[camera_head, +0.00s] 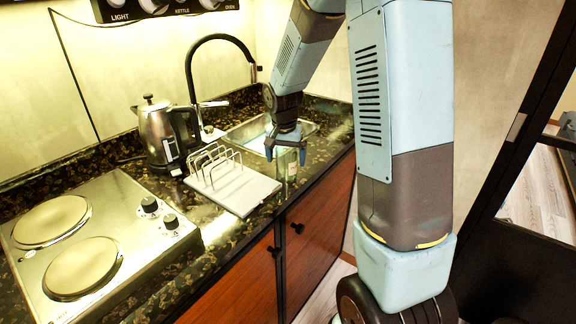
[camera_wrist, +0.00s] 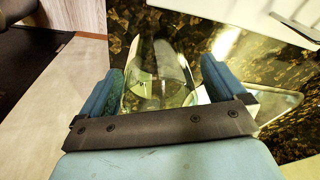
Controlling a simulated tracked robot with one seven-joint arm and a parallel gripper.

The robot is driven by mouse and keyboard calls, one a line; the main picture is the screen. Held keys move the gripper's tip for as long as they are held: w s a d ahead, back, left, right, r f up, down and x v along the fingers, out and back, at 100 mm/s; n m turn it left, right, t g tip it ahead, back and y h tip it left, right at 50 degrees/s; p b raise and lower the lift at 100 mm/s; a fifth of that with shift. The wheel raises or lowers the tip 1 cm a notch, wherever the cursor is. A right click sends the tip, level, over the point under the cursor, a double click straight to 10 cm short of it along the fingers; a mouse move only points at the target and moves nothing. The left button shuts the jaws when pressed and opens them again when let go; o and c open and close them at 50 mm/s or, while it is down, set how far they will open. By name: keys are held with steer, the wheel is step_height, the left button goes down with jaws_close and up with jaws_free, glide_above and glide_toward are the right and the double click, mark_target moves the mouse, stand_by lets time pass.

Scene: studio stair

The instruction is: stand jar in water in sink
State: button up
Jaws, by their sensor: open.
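The glass jar (camera_head: 287,166) is clear and stands upright on the dark counter, at the front edge beside the sink. My gripper (camera_head: 285,152) is above it with the fingers pointing down around its upper part. In the wrist view the jar (camera_wrist: 160,80) shows between the two open fingers of my gripper (camera_wrist: 160,85), with a gap on each side. The sink (camera_head: 309,127) is a steel basin set in the counter behind the jar. My arm hides part of it, and I cannot make out the water level.
A white board with a wire rack (camera_head: 232,188) lies just left of the jar. A kettle (camera_head: 158,135) stands further left, and a black curved faucet (camera_head: 190,65) rises behind the sink. A two-plate hob (camera_head: 110,235) is at the front left.

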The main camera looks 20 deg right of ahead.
steer(key=shift+w+d+f, duration=0.1)
steer(key=shift+f, duration=0.75)
steer(key=c, duration=1.3)
